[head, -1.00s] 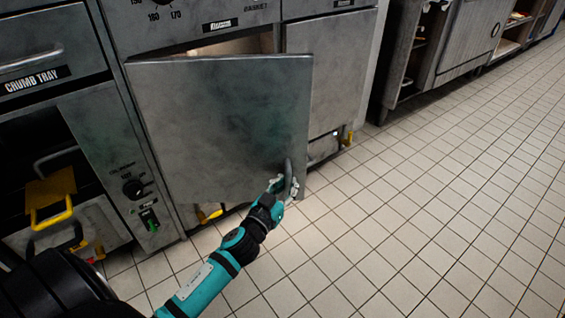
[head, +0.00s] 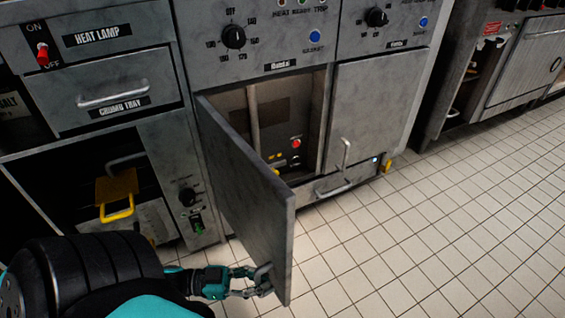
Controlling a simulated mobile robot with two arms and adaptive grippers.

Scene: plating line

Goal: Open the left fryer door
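The left fryer door (head: 246,192), a grey metal panel hinged on its left side, stands well open and swung out toward me. Inside the left fryer cabinet (head: 272,122) I see a vertical pipe, a red button and yellow parts. My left gripper (head: 262,281) is at the lower free edge of the door, with its fingers around the door handle (head: 265,278). The fingers look closed on the handle, though they are small in view. My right gripper is not in view.
The right fryer door (head: 375,112) is shut, with a vertical handle. A drawer-like handle (head: 333,188) sits below. On the left are the crumb tray drawer (head: 112,92) and an open bay with a yellow-handled basket (head: 117,190). Tiled floor (head: 450,230) at right is clear.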

